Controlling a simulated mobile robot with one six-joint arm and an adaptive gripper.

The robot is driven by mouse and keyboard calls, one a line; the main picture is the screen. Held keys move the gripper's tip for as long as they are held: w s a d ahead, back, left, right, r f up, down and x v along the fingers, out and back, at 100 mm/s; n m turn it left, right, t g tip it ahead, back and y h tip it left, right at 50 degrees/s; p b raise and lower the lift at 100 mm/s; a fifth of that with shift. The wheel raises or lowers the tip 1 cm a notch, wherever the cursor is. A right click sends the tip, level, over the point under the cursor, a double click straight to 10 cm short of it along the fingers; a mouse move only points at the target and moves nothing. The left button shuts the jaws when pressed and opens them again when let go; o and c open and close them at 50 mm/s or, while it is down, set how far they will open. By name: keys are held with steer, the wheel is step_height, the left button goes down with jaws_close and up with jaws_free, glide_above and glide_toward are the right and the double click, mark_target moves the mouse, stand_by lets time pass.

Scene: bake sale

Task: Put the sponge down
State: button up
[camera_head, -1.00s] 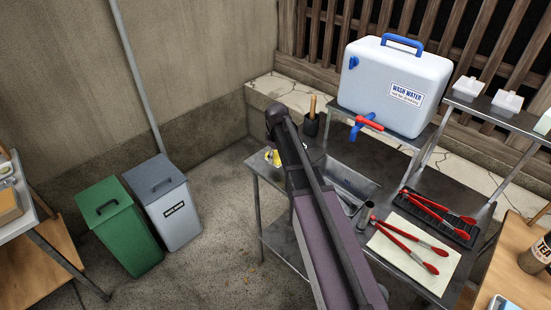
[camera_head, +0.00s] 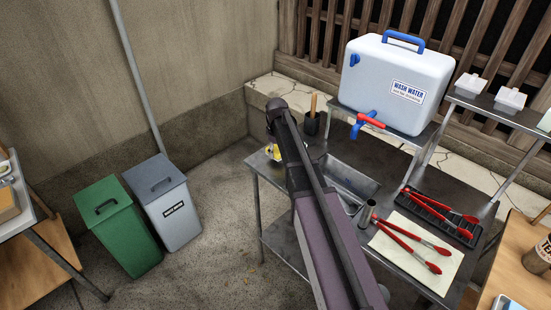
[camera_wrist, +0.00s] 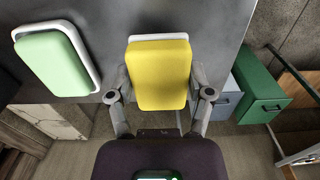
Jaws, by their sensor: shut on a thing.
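In the wrist view, a yellow sponge (camera_wrist: 160,78) sits between the two fingers of my gripper (camera_wrist: 161,95), which is shut on it. A white rim (camera_wrist: 158,37) shows just past the sponge's far edge; I cannot tell whether the sponge touches it. A green sponge (camera_wrist: 52,65) lies to the left in a white dish (camera_wrist: 89,75) on the grey metal table (camera_wrist: 110,20). In the head view, my arm hides the gripper, and only a small yellow patch shows left of it, above the sink table's left corner.
The sink (camera_head: 350,182) is right of my arm. Red tongs (camera_head: 410,240) lie on a pale cloth. A wash water container (camera_head: 385,85) with a red tap stands behind. Green (camera_head: 120,225) and grey (camera_head: 165,205) bins stand on the floor at left.

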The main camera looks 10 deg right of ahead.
mark_target(277, 150)
steer(key=shift+f+b, duration=0.85)
steer(key=shift+f, duration=0.3)
steer(key=shift+f, duration=0.2)
steer(key=o, duration=1)
steer(key=shift+r, duration=0.25)
step_height(277, 150, up, 12)
steer(key=p, duration=1.2)
steer(key=shift+s, duration=0.1)
